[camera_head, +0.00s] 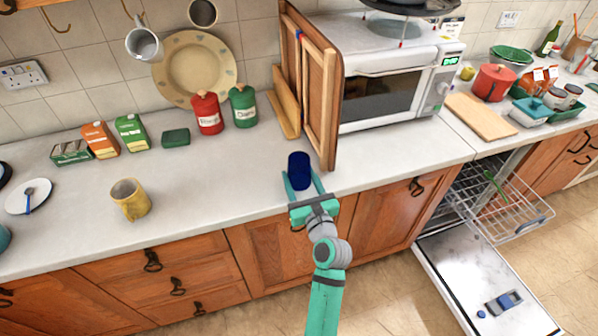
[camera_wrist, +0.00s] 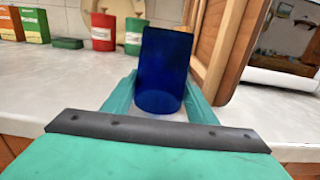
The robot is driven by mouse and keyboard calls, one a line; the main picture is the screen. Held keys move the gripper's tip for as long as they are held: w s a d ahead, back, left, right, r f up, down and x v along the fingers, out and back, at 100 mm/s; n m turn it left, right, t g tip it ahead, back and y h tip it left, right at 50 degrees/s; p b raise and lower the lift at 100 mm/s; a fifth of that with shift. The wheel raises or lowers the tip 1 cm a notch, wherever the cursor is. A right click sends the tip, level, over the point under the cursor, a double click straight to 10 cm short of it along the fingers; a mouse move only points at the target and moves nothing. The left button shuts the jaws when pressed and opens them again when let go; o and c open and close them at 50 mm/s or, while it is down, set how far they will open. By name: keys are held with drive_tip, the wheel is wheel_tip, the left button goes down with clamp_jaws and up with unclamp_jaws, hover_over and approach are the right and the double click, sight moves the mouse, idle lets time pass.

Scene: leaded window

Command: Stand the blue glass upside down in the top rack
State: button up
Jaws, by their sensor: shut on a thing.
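The blue glass (camera_head: 299,170) is dark blue and stands at the counter's front edge, between the fingers of my gripper (camera_head: 302,188). In the wrist view the glass (camera_wrist: 162,72) fills the space between the teal fingers (camera_wrist: 160,98), which are shut on it. Whether its base touches the counter I cannot tell. The dishwasher at the right is open, with its door down. Its top rack (camera_head: 505,205) is pulled out and holds a green item (camera_head: 495,186).
Wooden boards (camera_head: 318,95) lean upright just behind the glass, beside the microwave (camera_head: 385,85). A yellow mug (camera_head: 130,199) stands on the counter to the left. Red (camera_head: 207,113) and green (camera_head: 243,106) canisters stand at the back.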

drive_tip(key=shift+f, duration=0.7)
idle(0.5)
drive_tip(key=o, duration=1.4)
drive_tip(key=shift+s+f, duration=0.1)
drive_tip(key=v, duration=1)
drive_tip(key=shift+s+d, duration=0.1)
drive_tip(key=shift+s, duration=0.3)
